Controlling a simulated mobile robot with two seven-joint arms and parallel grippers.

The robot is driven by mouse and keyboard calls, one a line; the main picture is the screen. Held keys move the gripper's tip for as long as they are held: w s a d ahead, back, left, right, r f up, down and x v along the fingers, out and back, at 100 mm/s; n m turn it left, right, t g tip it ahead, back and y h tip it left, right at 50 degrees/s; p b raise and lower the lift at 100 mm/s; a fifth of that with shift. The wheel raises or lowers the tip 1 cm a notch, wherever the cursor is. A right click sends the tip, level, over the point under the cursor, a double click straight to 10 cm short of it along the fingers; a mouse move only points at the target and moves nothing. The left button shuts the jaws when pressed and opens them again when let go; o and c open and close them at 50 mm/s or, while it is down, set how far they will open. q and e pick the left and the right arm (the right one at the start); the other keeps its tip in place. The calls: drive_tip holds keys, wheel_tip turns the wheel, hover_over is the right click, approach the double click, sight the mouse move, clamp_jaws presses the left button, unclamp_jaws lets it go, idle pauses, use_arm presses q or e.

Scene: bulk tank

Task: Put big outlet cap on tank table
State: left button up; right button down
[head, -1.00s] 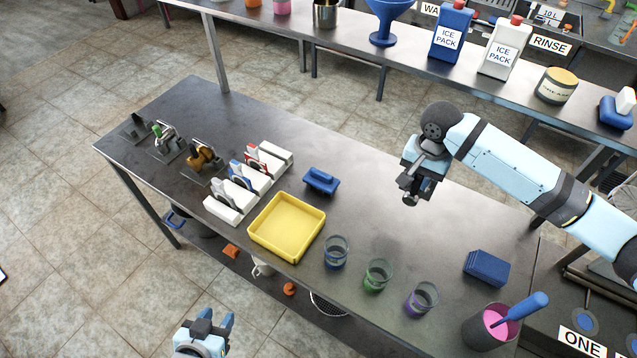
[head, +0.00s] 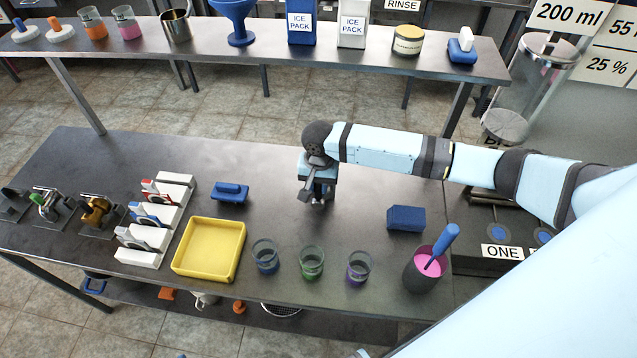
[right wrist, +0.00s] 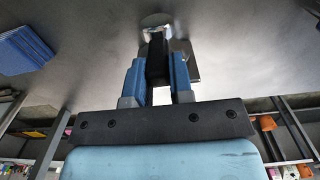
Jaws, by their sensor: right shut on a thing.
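My right gripper (head: 318,186) is over the dark steel table (head: 270,160), right of a blue block with a grip. It is shut on a dark and silver piece, probably the big outlet cap. In the right wrist view, the dark part of this piece (right wrist: 157,60) stands between the blue fingers, with a round silver end beyond them. A grey plate shows beside the right finger. The fingers hide much of the piece. I cannot tell whether it touches the tabletop. My left gripper cannot be made out.
A yellow tray (head: 238,272), several glasses, a blue box (head: 405,218) and a dark pot with pink contents (head: 418,282) stand nearer the front. White racks (head: 140,258) and metal fittings are on the left. The tabletop around the gripper is clear.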

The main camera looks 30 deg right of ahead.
drive_tip(key=c, duration=1)
unclamp_jaws()
wheel_tip(320, 180, up, 12)
drive_tip(key=shift+w+r, duration=0.1)
